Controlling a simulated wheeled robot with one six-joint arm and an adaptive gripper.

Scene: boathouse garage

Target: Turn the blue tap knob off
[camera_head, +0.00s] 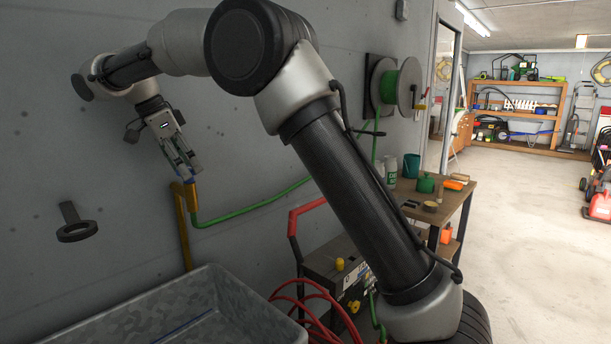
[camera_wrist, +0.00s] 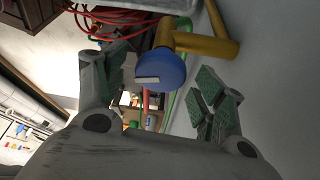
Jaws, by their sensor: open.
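The blue tap knob (camera_wrist: 162,72) shows in the wrist view as a round blue disc with a pale bar across its face. It sits on a brass tap and pipe (camera_wrist: 205,45) on the wall. My gripper (camera_wrist: 160,80) is open, with one green-padded finger on each side of the knob; I see gaps and no clear contact. In the head view my gripper (camera_head: 184,172) points down at the top of the brass pipe (camera_head: 183,230), and the knob is mostly hidden behind the fingers.
A green hose (camera_head: 250,208) runs right from the tap. A grey metal tub (camera_head: 210,273) stands below it. A wall hook (camera_head: 77,231) is to the left. Red hoses (camera_head: 300,300), a workbench (camera_head: 458,195) and a hose reel (camera_head: 398,88) are to the right.

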